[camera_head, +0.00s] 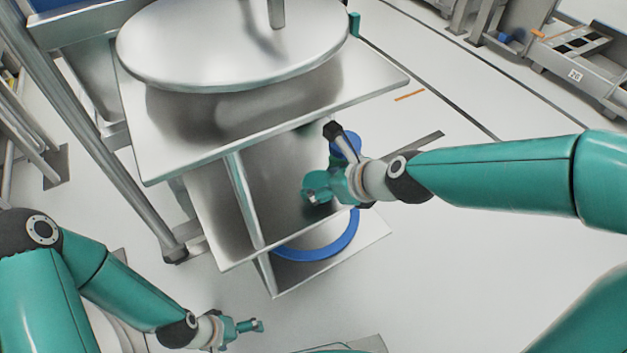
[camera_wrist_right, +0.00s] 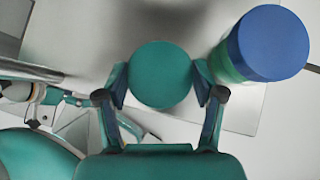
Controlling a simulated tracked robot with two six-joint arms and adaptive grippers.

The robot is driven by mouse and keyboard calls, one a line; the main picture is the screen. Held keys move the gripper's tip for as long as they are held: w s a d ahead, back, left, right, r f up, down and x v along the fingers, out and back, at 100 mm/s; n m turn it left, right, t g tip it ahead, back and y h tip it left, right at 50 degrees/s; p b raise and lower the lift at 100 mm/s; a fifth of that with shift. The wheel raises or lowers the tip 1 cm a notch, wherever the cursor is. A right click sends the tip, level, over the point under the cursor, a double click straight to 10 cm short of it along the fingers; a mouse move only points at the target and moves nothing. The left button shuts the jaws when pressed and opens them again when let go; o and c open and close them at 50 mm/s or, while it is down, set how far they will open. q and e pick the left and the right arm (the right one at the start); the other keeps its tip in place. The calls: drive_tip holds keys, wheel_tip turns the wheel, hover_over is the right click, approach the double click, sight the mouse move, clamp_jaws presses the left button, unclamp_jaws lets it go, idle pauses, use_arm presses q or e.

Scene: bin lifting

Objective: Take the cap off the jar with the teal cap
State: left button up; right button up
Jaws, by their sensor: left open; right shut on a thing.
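The round teal cap (camera_wrist_right: 160,75) is between the two fingers of my right gripper (camera_wrist_right: 160,82) in the right wrist view, seen from above. The gripper is shut on it. The jar's body under the cap is hidden, so I cannot tell whether the cap sits on it. In the head view my right gripper (camera_head: 322,190) is over the metal stand's middle shelf, near its right edge. My left gripper (camera_head: 246,328) is open and empty, low in the head view, in front of the stand and away from the jar.
A blue-capped jar (camera_wrist_right: 272,42) stands close beside the right gripper's right finger. The metal stand's upper shelf (camera_head: 375,86) carries a large round plate (camera_head: 170,62). A blue ring (camera_head: 322,250) lies on the low shelf.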

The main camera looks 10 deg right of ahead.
sight(314, 187)
drive_tip(key=shift+w+a, duration=0.55)
drive_tip(key=shift+w, duration=0.3)
drive_tip(key=shift+w+a+f, duration=0.2)
wheel_tip(314, 187, down, 3)
drive_tip(key=b, duration=0.3)
drive_tip(key=shift+d, duration=0.1)
drive_tip(key=shift+f, duration=0.2)
drive_tip(key=o, duration=0.9)
drive_tip(key=shift+r, duration=0.1)
